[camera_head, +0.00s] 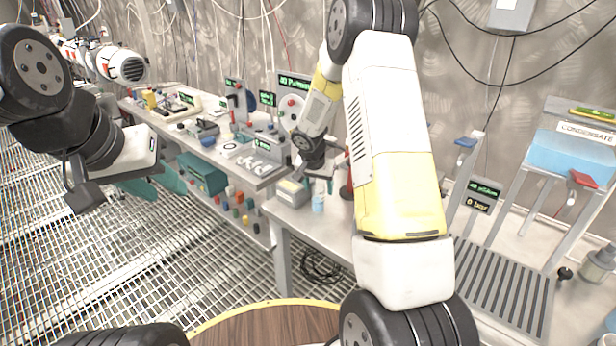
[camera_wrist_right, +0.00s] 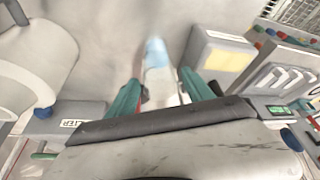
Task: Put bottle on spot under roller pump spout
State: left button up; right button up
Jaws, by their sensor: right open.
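A small light-blue and clear bottle (camera_head: 318,204) stands on the bench at the front, below my right wrist. In the right wrist view the bottle (camera_wrist_right: 156,55) shows blurred, between and beyond the teal fingers. My right gripper (camera_head: 318,184) points down at it; its fingers (camera_wrist_right: 160,95) are apart, and I see no firm contact. My left gripper (camera_head: 157,184) is at the left over the floor grating, its teal fingers apart and empty. A pump with a round pale head (camera_head: 291,108) and a green display stands behind my right forearm. Its spout and the spot cannot be made out.
A grey box with a yellowish panel (camera_head: 292,192) stands left of the bottle, close to the right gripper. Instruments crowd the long bench (camera_head: 262,180) at the left. A ribbed grey rack (camera_head: 500,290) and the condensate unit (camera_head: 580,150) are at the right.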

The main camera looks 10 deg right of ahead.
jog(key=shift+r, duration=0.1)
jog(key=s+a+r+n, duration=0.1)
jog(key=s+r, duration=0.5)
jog(key=r, duration=0.4)
jog(key=s+r, duration=0.5)
jog(key=r, duration=0.4)
jog(key=s+a+r+n+t+y, duration=0.1)
jog(key=s+r, duration=0.3)
jog(key=s, duration=0.7)
jog(key=s+a+r+n+t+y, duration=0.1)
jog(key=s+a+r+n+y, duration=0.1)
jog(key=s, duration=0.9)
notch_tip(320, 180, up, 2)
jog(key=n+y, duration=0.1)
jog(key=n, duration=0.1)
jog(key=shift+a+r+n, duration=0.15)
jog(key=shift+a+n, duration=0.15)
jog(key=shift+a, duration=0.1)
